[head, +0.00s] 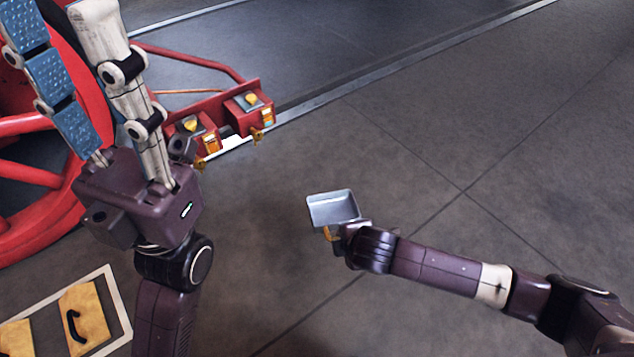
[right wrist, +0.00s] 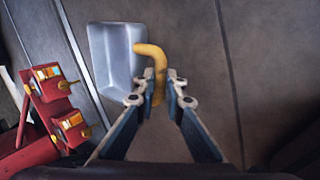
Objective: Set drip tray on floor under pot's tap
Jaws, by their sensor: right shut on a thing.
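The drip tray (head: 333,209) is a shallow grey rectangular pan with a yellow handle, right of centre in the head view. It also shows in the right wrist view (right wrist: 112,62). My right gripper (head: 340,232) is shut on the yellow handle (right wrist: 152,62); the tray appears level, and its height over the floor is hard to tell. Two red pots (head: 247,105) (head: 196,135) with brass taps (head: 257,135) (head: 200,163) sit left of the tray, apart from it. My left gripper (head: 62,28) is raised at upper left, its fingers spread and empty, its tips near or beyond the top edge.
A large red spoked wheel (head: 30,180) stands at the left, behind my left arm. A framed board with yellow blocks (head: 84,318) lies at bottom left. A metal rail strip (head: 330,98) crosses the floor behind the pots. The grey floor (head: 500,160) around the tray is clear.

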